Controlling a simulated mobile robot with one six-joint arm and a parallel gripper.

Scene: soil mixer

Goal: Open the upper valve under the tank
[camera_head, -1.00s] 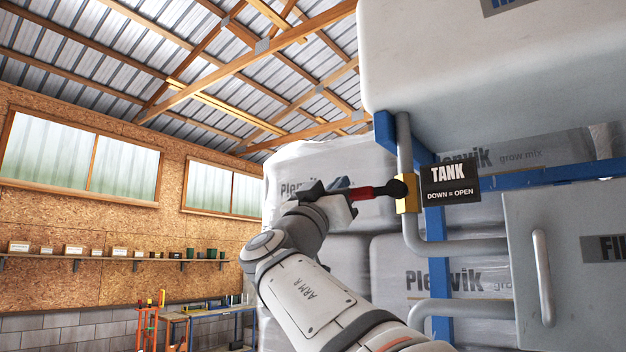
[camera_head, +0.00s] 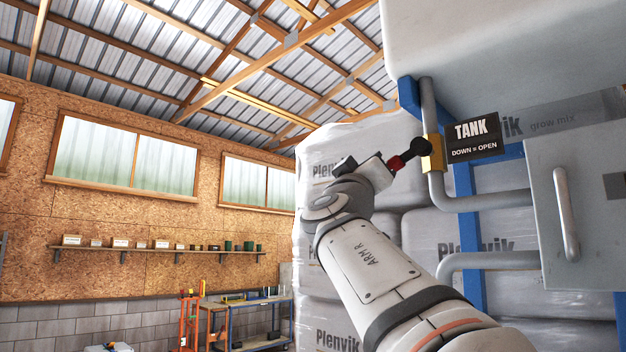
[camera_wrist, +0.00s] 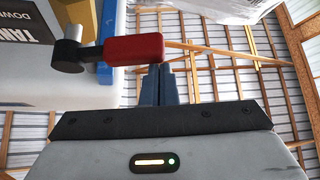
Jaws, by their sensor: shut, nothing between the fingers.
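The upper valve has a yellow body (camera_head: 433,153) on a grey pipe under the tank (camera_head: 490,45), beside a black sign (camera_head: 472,138) reading "TANK, DOWN = OPEN". Its lever has a black pivot and a red grip (camera_head: 396,163), and slants down to the left in the head view. My gripper (camera_wrist: 158,70) is shut and empty, its tips right at the edge of the red grip (camera_wrist: 133,48) in the wrist view. That view is upside down, so the fingers are on the grip's upper side. I cannot tell whether they touch. In the head view, my wrist hides part of the grip.
A grey cabinet with a handle (camera_head: 567,215) stands at the right. Blue frame posts (camera_head: 466,215) and a lower pipe (camera_head: 490,260) are near my arm. Wrapped "Plenvik" bags (camera_head: 330,150) are stacked behind. The left side is more open, with a wall shelf and workbench.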

